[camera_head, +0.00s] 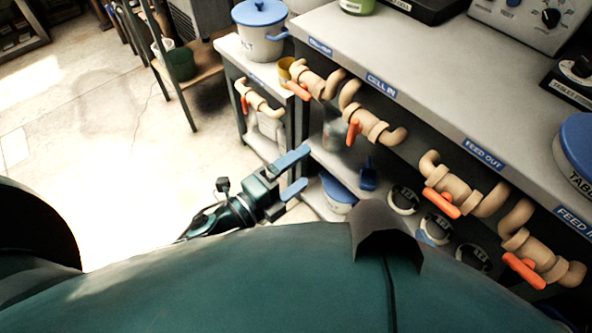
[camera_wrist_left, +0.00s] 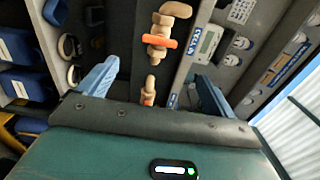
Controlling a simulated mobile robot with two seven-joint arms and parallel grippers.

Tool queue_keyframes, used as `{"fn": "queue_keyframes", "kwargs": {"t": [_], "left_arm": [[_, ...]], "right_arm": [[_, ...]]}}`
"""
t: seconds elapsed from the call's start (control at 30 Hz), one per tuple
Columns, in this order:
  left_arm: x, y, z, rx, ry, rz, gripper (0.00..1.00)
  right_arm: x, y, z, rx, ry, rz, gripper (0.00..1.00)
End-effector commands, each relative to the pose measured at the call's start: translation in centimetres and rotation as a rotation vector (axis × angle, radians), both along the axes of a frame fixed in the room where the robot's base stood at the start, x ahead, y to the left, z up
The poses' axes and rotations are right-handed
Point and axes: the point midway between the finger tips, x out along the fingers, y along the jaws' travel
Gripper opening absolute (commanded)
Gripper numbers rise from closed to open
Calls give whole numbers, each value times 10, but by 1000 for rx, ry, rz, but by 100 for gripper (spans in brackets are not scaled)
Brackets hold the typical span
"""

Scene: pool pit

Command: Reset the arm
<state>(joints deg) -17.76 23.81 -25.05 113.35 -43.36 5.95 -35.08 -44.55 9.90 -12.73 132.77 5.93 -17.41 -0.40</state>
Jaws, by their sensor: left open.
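My left gripper (camera_head: 293,172) reaches in from the left in the head view, in front of the shelving below the counter. Its two blue fingers are spread apart with nothing between them. In the left wrist view the open fingers of this gripper (camera_wrist_left: 155,92) frame a beige pipe with an orange valve handle (camera_wrist_left: 160,41) beyond them; the fingers do not appear to touch it. My right gripper is not in view.
A grey counter (camera_head: 425,95) with blue labels runs along the right. Beige pipes with orange handles (camera_head: 441,203) stick out from its front. A white bucket with a blue lid (camera_head: 261,35) stands at the back. The pale floor (camera_head: 90,130) on the left is mostly clear.

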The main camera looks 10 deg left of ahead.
Motion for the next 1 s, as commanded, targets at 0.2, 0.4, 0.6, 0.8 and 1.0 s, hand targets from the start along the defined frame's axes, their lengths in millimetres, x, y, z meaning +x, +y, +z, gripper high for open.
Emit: {"fn": "queue_keyframes", "kwargs": {"t": [0.2, 0.4, 0.6, 0.8, 1.0], "left_arm": [[0, 0, 0, 0, 0, 0, 91], [-1, 1, 0, -31, 25, 13, 91], [-21, 20, 0, -452, 346, 181, 91], [-54, 44, -11, -989, 740, 386, 91], [-90, 55, -19, -1425, 1038, 543, 91]], "right_arm": [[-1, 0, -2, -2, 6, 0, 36], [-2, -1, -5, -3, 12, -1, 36], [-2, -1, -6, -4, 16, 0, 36], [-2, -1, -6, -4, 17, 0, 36], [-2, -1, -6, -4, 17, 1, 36]]}}
